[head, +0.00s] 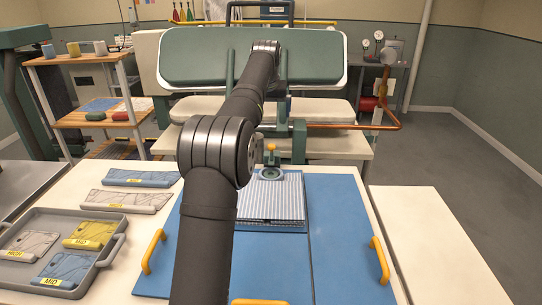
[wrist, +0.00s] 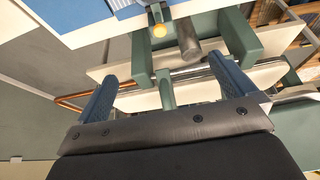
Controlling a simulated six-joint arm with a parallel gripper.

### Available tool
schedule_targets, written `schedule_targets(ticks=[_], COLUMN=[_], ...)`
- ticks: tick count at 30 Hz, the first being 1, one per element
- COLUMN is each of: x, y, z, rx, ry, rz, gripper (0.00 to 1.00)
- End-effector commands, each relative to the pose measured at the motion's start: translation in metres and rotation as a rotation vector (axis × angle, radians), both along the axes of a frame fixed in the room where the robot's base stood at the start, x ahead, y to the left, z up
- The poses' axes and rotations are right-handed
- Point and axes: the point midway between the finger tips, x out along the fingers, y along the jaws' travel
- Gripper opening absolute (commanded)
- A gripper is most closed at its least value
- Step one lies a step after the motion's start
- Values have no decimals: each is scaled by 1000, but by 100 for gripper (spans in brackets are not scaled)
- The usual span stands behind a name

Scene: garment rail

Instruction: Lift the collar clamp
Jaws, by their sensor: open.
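The collar clamp (head: 271,157) is a small green upright piece with a yellow knob, at the collar end of a folded striped shirt (head: 265,200). A ring-shaped part shows at its foot, on the shirt. In the wrist view, the yellow knob of the collar clamp (wrist: 159,30) shows near the top edge, beyond the fingertips. My gripper (wrist: 164,71) is open, with its two blue fingers wide apart and nothing held between them. The clamp is apart from the fingers. In the head view my gripper is hidden behind my arm.
The shirt lies on a blue board (head: 270,265) with yellow handles. A green press (head: 310,55) with a copper pipe (head: 340,127) stands just behind the clamp. A grey tray (head: 92,270) holding labelled folded pieces is at left. A pale tabletop (head: 440,240) at right is clear.

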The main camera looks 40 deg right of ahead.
Motion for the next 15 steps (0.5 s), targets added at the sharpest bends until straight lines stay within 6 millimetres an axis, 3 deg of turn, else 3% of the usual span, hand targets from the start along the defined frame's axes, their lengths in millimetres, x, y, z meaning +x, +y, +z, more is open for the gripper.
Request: schedule_targets(ticks=[11,15], x=[-3,-3], y=[3,3], z=[9,9], rx=[0,0], ry=[0,0], rz=[0,0], gripper=[100,76])
